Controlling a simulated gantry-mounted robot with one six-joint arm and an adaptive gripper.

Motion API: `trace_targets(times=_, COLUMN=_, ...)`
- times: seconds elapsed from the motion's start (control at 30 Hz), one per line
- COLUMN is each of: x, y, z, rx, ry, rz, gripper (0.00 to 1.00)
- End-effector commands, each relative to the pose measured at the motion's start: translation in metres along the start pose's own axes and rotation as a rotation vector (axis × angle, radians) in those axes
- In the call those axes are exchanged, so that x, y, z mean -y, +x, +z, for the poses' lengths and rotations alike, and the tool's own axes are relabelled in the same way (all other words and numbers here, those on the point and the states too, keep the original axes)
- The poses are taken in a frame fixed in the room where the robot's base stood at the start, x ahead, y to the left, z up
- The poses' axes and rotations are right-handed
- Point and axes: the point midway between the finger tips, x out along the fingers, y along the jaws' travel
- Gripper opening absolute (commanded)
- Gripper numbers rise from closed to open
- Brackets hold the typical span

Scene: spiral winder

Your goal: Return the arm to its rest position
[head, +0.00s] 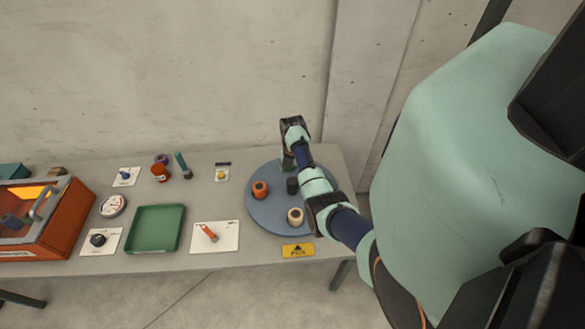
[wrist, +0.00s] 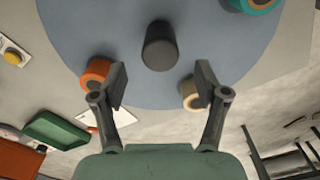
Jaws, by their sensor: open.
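My arm reaches in from the right in the head view, over the blue round turntable (head: 262,212). My gripper (wrist: 161,84) is open in the wrist view, its two fingers apart with nothing between them. In the head view the gripper is small and mostly hidden behind my wrist. A dark grey cylinder (wrist: 159,47) stands on the turntable just ahead of the fingers; it also shows in the head view (head: 292,186). An orange spool (wrist: 97,72) lies beyond the left finger and a cream spool (wrist: 189,93) beyond the right one, partly hidden.
A teal spool (wrist: 253,3) is at the top edge of the wrist view. A green tray (head: 155,229), a white card with a red-handled lever (head: 207,232), a dial (head: 113,206) and an orange box (head: 66,222) are on the table left of the turntable. A concrete wall stands behind.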

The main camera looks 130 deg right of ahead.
Motion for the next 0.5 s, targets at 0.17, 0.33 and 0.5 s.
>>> trace_targets(times=0.17, x=0.000, y=-0.029, z=0.000, rx=0.001, ry=0.000, rz=0.001, gripper=0.73)
trace_targets(times=0.33, x=0.000, y=-0.035, z=0.000, rx=-0.001, ry=0.000, rz=-0.001, gripper=0.73)
trace_targets(times=0.5, x=0.000, y=-0.035, z=0.000, rx=-0.001, ry=0.000, rz=-0.001, gripper=0.73)
